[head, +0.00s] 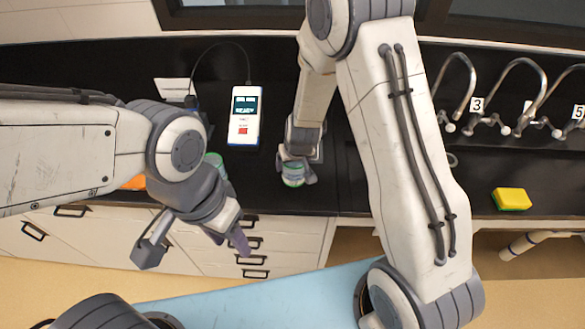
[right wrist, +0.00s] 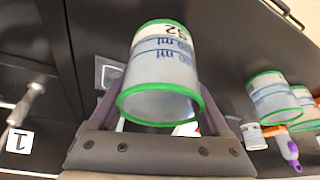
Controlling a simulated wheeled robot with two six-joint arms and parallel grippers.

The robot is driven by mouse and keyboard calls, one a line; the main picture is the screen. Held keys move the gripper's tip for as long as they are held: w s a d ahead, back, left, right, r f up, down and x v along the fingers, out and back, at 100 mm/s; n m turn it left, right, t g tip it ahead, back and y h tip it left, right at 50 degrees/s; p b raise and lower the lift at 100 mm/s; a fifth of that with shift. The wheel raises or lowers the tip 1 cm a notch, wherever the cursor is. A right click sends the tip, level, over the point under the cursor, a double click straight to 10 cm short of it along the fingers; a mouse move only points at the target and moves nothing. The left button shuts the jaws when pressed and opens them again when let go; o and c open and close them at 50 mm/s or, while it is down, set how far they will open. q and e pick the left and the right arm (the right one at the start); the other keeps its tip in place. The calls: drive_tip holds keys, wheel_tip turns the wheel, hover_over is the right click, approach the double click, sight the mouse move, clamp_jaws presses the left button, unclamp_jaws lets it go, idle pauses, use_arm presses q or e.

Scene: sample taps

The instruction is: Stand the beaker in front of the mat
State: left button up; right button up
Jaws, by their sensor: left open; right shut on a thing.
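My right gripper (head: 297,170) is shut on a clear beaker (head: 292,178) with a green rim, over the black counter near its front edge. In the right wrist view the held beaker (right wrist: 163,80) sits between the fingers, marked "S2" and with ml marks. I cannot tell whether its base touches the counter. A small dark square with a pale outline (right wrist: 108,73) shows just beside the beaker in the right wrist view; it may be the mat, mostly hidden. My left gripper (head: 195,243) is open and empty, in front of the counter edge.
Two more green-rimmed beakers (right wrist: 272,97) (right wrist: 303,105), a small white cup (right wrist: 253,136) and a purple-and-orange item (right wrist: 288,148) stand to one side. A white meter (head: 245,115) lies behind. Numbered taps (head: 480,110) and a yellow sponge (head: 512,199) are at right.

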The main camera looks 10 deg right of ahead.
drive_tip(key=shift+f+b, duration=0.3)
drive_tip(key=shift+f, duration=1.65)
